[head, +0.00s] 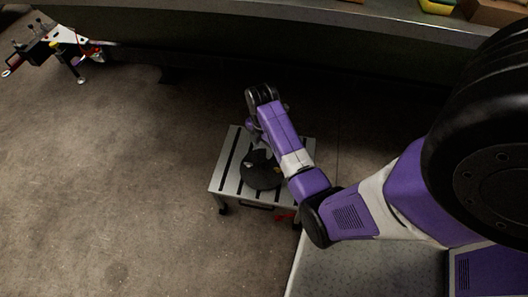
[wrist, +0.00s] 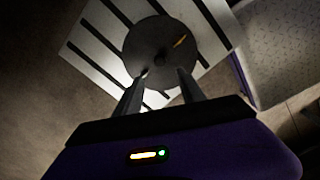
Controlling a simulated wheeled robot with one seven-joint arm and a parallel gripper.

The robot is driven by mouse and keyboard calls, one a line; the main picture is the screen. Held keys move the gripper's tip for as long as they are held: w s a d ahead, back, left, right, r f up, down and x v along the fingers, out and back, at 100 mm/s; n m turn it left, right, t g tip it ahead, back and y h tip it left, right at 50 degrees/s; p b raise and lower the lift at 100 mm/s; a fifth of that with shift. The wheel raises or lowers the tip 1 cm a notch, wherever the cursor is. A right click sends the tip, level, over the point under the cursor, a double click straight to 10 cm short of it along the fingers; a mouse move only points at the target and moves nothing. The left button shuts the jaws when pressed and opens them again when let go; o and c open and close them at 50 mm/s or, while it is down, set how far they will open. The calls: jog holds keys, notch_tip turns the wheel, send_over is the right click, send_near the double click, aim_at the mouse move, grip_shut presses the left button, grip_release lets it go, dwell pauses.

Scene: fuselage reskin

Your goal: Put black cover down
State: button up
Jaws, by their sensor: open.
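The black cover (head: 262,174) is a round dark disc lying on a small slatted light table (head: 228,182) below my arm. In the wrist view the black cover (wrist: 160,48) lies on the white and dark slatted top (wrist: 92,52), with a small orange mark and a light spot on it. My gripper (wrist: 162,84) is open. Its two fingers point at the near edge of the cover, with a gap between them. Whether the fingertips touch the cover cannot be told. In the head view my gripper is partly hidden by my arm.
A small red object (head: 285,216) is by the table's lower edge. A wheeled stand with tools (head: 70,45) is at the far left. A long dark bench (head: 300,35) runs along the back, with a yellow item (head: 437,6) on top. The floor left of the table is clear.

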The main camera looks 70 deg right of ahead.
jog(key=s+a+r+m+t+h, duration=0.1)
jog(key=s+a+m+t+h, duration=0.2)
jog(key=a, duration=0.4)
jog(key=s+a+r+m+t+h, duration=0.1)
jog(key=s+a+r+m+t, duration=0.2)
jog(key=a, duration=0.4)
jog(key=s+a+r+m+t+y, duration=0.2)
jog(key=a+r, duration=0.5)
jog(key=r, duration=0.4)
jog(key=s+a+r+m+t+y, duration=0.2)
jog(key=s+a+r+m+t, duration=0.3)
jog(key=r, duration=0.6)
jog(key=a+t, duration=0.2)
jog(key=shift+s+a+r, duration=0.25)
jog(key=shift+s+a, duration=0.05)
jog(key=shift+a, duration=0.1)
notch_tip(320, 180, up, 15)
jog(key=p, duration=1.5)
jog(key=shift+r, duration=0.2)
